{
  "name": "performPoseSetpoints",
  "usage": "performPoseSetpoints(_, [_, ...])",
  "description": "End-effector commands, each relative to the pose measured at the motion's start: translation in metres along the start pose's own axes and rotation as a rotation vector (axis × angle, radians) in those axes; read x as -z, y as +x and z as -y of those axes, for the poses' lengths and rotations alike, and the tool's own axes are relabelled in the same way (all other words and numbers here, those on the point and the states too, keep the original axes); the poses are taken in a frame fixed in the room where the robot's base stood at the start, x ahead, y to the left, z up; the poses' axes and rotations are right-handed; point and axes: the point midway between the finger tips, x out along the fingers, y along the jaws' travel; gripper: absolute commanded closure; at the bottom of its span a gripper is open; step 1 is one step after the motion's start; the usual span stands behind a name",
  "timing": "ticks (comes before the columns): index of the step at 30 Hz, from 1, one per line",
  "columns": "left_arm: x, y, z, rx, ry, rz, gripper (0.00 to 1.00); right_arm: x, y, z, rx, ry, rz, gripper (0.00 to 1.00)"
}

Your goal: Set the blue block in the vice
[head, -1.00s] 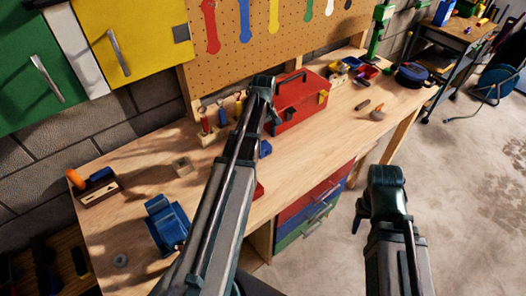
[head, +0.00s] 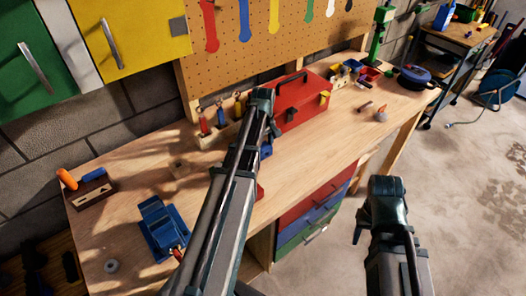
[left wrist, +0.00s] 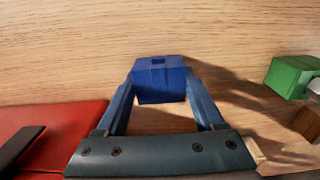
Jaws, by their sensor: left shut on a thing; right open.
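My left gripper (left wrist: 160,88) is shut on the blue block (left wrist: 158,80), which sits between its two fingertips in the left wrist view. In the head view the block (head: 267,151) shows partly behind my left arm, in front of the red toolbox. Whether it touches the bench top is unclear. The blue vice (head: 160,225) stands at the near left of the bench, left of my left arm and apart from the block. Its jaw gap is hard to make out. My right gripper (head: 382,215) is open and empty, off the bench's front edge.
The red toolbox (head: 302,104) is close beside my left gripper. A tool rack (head: 212,132) stands behind. A wooden box (head: 90,190) and a grey ring (head: 111,266) lie left. A green block (left wrist: 291,76) shows in the left wrist view.

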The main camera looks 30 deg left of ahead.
Motion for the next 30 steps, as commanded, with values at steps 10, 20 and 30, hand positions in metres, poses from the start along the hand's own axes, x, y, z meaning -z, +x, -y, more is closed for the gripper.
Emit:
performPoseSetpoints(10, [0.000,0.000,0.000,0.000,0.000,0.000,0.94,0.000,0.000,0.000,0.000,0.000,0.000,0.50])
performPoseSetpoints(20, [0.000,-0.015,0.000,0.000,0.000,0.000,0.95,-0.001,-0.015,-0.001,0.000,0.000,0.000,0.50])
performPoseSetpoints(30, [0.000,-0.063,0.000,0.000,0.000,0.000,0.95,-0.004,-0.063,-0.006,0.000,-0.001,0.000,0.50])
